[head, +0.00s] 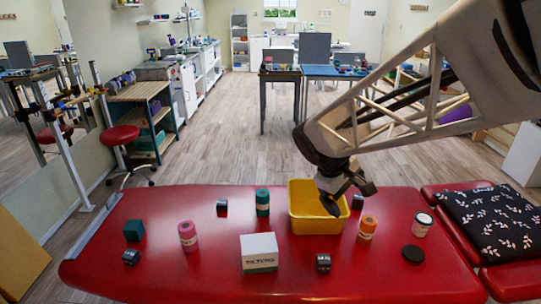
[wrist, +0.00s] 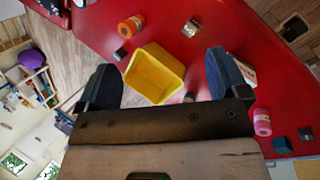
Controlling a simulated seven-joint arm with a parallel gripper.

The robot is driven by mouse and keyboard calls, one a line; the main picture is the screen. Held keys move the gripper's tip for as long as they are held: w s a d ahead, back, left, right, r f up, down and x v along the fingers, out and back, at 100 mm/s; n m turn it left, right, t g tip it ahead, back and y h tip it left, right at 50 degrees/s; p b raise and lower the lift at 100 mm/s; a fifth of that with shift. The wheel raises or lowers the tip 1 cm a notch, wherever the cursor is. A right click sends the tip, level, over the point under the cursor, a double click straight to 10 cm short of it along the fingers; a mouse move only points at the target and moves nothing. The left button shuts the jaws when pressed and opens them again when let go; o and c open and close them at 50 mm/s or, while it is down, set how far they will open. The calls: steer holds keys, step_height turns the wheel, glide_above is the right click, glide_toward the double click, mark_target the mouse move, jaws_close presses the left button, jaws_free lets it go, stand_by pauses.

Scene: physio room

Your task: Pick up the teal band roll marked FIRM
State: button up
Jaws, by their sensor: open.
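The teal band roll (head: 262,203) stands upright on the red treatment table, just left of the yellow bin (head: 318,222) in the head view. Its marking is too small to read. In the wrist view it seems mostly hidden behind my gripper's palm. My gripper (head: 347,197) hangs above the right part of the yellow bin, apart from the roll and to its right. In the wrist view its two dark fingers (wrist: 162,62) are spread wide with nothing between them, and the yellow bin (wrist: 158,72) shows beyond them.
On the red table (head: 210,278) are a pink roll (head: 187,236), an orange roll (head: 367,227), a white box (head: 259,253), a teal cube (head: 133,231), a white jar (head: 422,225), a black disc (head: 413,254) and several small dark blocks.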

steer(key=w+a+f+n+h, duration=0.1)
steer(key=w+a+f+n, duration=0.2)
steer(key=w, duration=0.4)
steer(key=w+a+f+n+h, duration=0.2)
steer(key=w+a+f, duration=0.1)
steer(key=w, duration=0.3)
steer(key=n+t+h, duration=0.3)
steer(key=n+t, duration=0.4)
steer(key=n, duration=0.6)
glide_toward(262, 198)
steer(key=w+d+f, duration=0.1)
steer(key=w+f, duration=0.2)
steer(key=w, duration=0.1)
steer(key=shift+w+d+f, duration=0.1)
steer(key=shift+d+f, duration=0.05)
steer(key=shift+d, duration=0.1)
steer(key=shift+d, duration=0.1)
steer(key=shift+x, duration=1.25)
steer(key=shift+w+f, duration=0.1)
steer(key=shift+x, duration=2.5)
steer(key=shift+d, duration=0.1)
